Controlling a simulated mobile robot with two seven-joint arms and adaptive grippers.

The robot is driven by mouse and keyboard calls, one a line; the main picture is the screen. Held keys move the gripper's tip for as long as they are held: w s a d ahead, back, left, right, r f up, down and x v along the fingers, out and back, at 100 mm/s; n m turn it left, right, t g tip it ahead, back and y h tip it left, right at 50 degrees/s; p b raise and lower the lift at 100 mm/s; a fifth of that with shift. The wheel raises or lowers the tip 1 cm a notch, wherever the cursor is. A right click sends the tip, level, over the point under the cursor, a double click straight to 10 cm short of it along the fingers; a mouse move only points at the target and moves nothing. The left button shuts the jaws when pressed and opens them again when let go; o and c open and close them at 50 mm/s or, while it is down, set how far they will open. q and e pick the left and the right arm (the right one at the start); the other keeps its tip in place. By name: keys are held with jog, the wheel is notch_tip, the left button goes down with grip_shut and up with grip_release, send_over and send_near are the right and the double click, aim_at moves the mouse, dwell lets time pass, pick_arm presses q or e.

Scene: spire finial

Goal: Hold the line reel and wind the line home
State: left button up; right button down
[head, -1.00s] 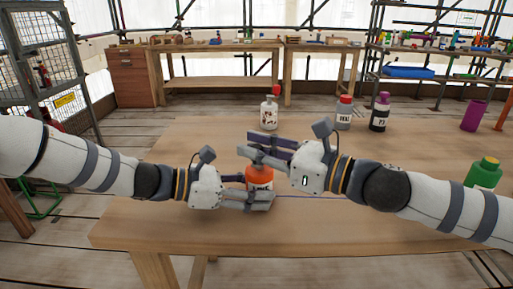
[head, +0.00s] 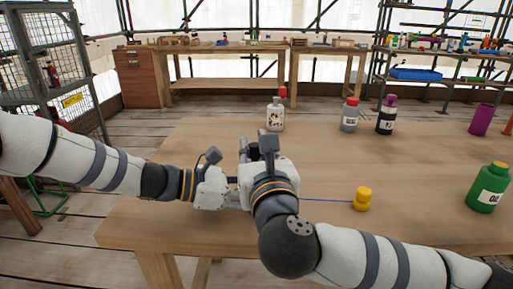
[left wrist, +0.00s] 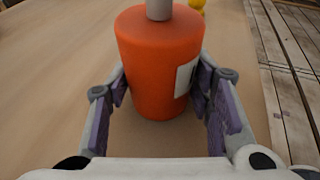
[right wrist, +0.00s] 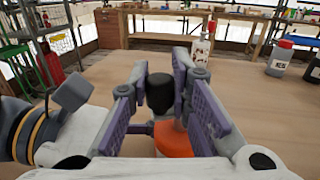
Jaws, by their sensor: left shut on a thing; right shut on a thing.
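The line reel has an orange body (left wrist: 160,60) with a grey post on top. My left gripper (left wrist: 160,90) is shut around the sides of the body, which stands upright on the table. In the right wrist view the orange body (right wrist: 175,141) shows below a black knob (right wrist: 160,92). My right gripper (right wrist: 160,78) is shut on that knob. In the head view my right gripper (head: 262,148) hides the reel. A thin blue line (head: 325,200) runs right across the table to a small yellow piece (head: 362,199).
A green bottle (head: 488,187) stands at the right of the wooden table (head: 400,165). The table's front is clear.

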jog(key=m+h, duration=0.1)
jog(key=h, duration=0.1)
jog(key=m+h, duration=0.2)
jog(key=h, duration=0.1)
jog(key=shift+w+a+h, duration=0.2)
jog(key=shift+w+h, duration=0.1)
jog(key=shift+w, duration=0.05)
jog(key=shift+w+d+m+h, duration=0.1)
jog(key=shift+w+m+h, duration=0.05)
jog(key=shift+m+h, duration=0.75)
jog(key=shift+w+m+h, duration=0.1)
jog(key=shift+m+h, duration=0.6)
jog(key=shift+h, duration=0.4)
jog(key=shift+g, duration=0.3)
jog(key=c, duration=1.4)
grip_release()
jog(key=shift+c, duration=0.2)
notch_tip(320, 180, up, 10)
